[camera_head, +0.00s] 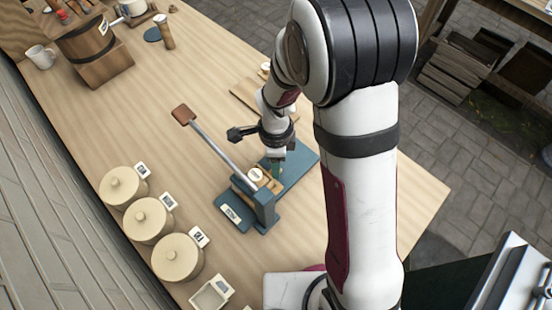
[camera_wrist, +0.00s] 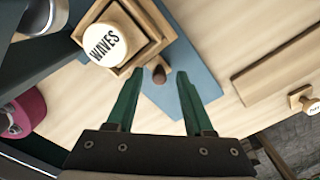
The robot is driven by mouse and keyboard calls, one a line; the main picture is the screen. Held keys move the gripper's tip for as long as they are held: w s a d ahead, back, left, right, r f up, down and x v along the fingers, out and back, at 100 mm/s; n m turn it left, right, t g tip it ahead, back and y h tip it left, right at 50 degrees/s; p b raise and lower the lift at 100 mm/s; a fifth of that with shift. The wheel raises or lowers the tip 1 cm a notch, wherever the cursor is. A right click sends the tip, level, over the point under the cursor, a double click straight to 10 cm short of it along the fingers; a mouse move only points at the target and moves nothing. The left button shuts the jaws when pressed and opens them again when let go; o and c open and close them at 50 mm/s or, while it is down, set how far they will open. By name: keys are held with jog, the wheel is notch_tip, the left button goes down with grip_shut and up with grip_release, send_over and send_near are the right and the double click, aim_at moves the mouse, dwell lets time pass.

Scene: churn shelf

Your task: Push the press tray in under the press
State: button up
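The press tray (camera_head: 272,186) is a small square wooden tray at the blue press (camera_head: 265,207), partly hidden by my arm. In the wrist view the tray (camera_wrist: 151,43) holds a round mould with a white top marked "WAVES" (camera_wrist: 106,44). A dark brown knob (camera_wrist: 158,73) sticks out from its near side. My gripper (camera_wrist: 157,84) is open, its green fingers on either side of the knob, with a visible gap to each. In the head view my gripper (camera_head: 276,166) is low over the blue base, beside the tray. The press lever (camera_head: 215,138) is raised, with a brown handle.
Three round lidded tubs (camera_head: 148,220) with cards stand at the left table edge, near a small square box (camera_head: 211,296). A wooden board (camera_wrist: 285,68) and a small labelled stamp (camera_wrist: 306,102) lie beyond the blue base. A wooden cask (camera_head: 92,48) and mug (camera_head: 41,57) stand farther back.

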notch_tip(320, 180, up, 16)
jog(key=shift+f, duration=0.1)
jog(key=shift+c, duration=0.6)
jog(key=shift+w+n, duration=0.2)
jog(key=shift+n, duration=0.3)
jog(key=shift+c, duration=0.9)
jog(key=w+f+n+g, duration=0.2)
jog(key=w+n+g, duration=0.35)
jog(key=n, duration=1.15)
jog(key=shift+t, duration=0.55)
jog(key=x, duration=1.5)
jog(key=shift+w+f, duration=0.1)
jog(key=shift+f, duration=0.15)
